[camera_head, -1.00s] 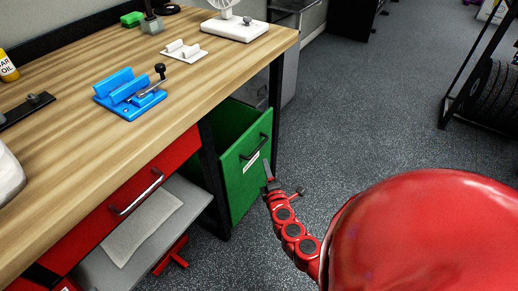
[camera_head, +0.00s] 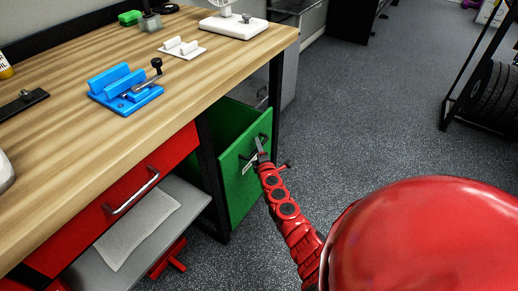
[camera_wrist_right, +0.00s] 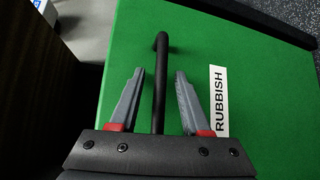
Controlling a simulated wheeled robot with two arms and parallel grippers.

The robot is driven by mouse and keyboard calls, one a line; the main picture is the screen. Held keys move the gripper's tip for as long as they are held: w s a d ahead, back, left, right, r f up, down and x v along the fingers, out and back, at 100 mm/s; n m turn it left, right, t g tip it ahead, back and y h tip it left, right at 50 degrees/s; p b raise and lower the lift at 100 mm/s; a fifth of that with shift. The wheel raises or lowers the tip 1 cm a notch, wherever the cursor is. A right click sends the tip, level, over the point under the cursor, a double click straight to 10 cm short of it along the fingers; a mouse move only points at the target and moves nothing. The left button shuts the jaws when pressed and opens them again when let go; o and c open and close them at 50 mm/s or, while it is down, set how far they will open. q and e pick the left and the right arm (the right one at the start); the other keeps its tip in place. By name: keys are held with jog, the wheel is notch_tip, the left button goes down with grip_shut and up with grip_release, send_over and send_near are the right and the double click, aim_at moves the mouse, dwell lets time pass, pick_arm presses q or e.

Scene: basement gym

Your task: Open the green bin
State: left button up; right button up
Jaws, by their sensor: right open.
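The green bin (camera_head: 240,182) stands under the right end of the workbench, its front pulled partly out and its top showing open space inside. Its front carries a dark bar handle (camera_wrist_right: 160,85) and a white label reading RUBBISH (camera_wrist_right: 219,100). My right gripper (camera_head: 259,147) is at the bin's front by the handle. In the right wrist view my right gripper (camera_wrist_right: 160,76) is open, one finger on each side of the handle, with gaps to both. My left gripper is not in view.
The wooden workbench (camera_head: 60,150) holds a blue vise (camera_head: 125,90), a white fan base (camera_head: 233,26) and other items. A red drawer (camera_head: 110,200) and a grey shelf (camera_head: 170,225) are left of the bin. A tyre rack (camera_head: 490,95) stands far right. The speckled floor between is clear.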

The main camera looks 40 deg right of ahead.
grip_shut()
dwell(1.4)
